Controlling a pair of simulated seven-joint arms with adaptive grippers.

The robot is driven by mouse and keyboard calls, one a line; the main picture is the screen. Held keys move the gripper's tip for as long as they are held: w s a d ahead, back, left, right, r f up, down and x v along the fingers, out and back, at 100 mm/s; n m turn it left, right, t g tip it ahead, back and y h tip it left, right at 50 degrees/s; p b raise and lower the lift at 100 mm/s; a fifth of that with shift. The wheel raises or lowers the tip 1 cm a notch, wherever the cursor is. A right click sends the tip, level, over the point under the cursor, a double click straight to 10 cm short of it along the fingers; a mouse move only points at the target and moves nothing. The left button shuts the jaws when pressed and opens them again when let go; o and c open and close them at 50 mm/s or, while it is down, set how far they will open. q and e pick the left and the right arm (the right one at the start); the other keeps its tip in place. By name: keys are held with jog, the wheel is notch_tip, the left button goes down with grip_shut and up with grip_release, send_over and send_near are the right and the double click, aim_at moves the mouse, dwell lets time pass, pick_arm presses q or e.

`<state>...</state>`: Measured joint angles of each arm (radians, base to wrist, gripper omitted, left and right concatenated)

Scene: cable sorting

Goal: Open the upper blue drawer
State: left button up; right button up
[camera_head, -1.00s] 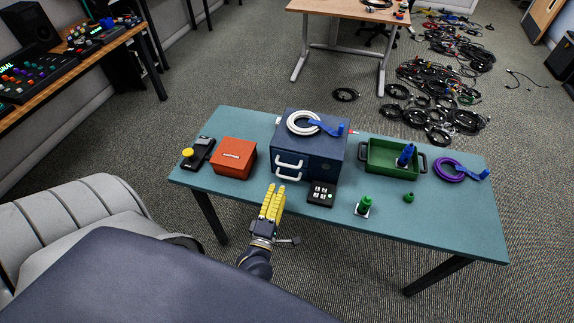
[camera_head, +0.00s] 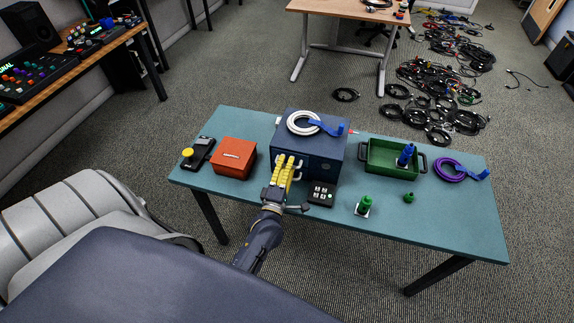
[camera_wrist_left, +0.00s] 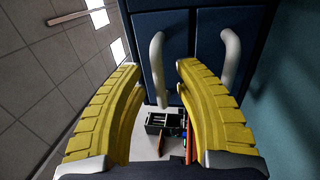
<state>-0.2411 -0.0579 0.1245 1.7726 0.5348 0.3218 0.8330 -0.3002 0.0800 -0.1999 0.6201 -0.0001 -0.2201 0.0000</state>
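The dark blue drawer cabinet (camera_head: 314,150) stands on the table; its drawer fronts are mostly hidden by my left gripper in the head view. My left gripper (camera_head: 287,164) is right at the front of it, with yellow fingers. In the left wrist view, turned sideways, the upper drawer (camera_wrist_left: 150,24) and lower drawer (camera_wrist_left: 210,20) look closed. The pale upper handle (camera_wrist_left: 157,62) lies between the open fingers of the left gripper (camera_wrist_left: 158,75), with gaps to both sides. My right gripper is not in view.
A white cable coil (camera_head: 301,122) with a blue tie lies on the cabinet. An orange box (camera_head: 234,157) is to its left, a black keypad (camera_head: 321,193) in front. A green tray (camera_head: 383,170) and purple coil (camera_head: 446,163) are right. The table's (camera_head: 430,220) front right is clear.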

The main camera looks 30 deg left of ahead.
pick_arm(q)
grip_shut()
dwell(0.5)
